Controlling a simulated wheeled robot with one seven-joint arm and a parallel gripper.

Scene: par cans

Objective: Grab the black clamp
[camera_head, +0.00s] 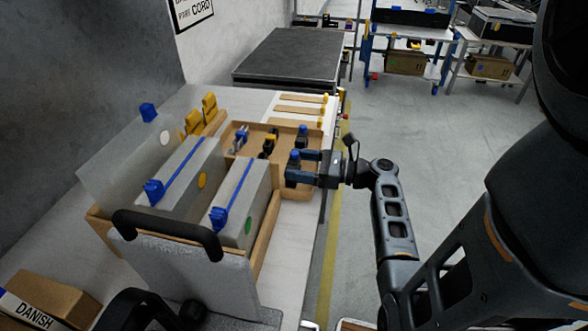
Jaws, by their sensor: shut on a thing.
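My gripper (298,168) reaches in from the right over the right end of a shallow wooden tray (312,193). It is shut on a small black clamp with a blue top (292,160), whose lower part is partly hidden by the fingers. I cannot tell whether the clamp still touches the tray floor. Another black clamp with a blue top (302,139) stands just behind the gripper in the tray. A black and yellow clamp (268,145) and a grey and blue one (239,139) stand further left.
Floor to the right is open.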

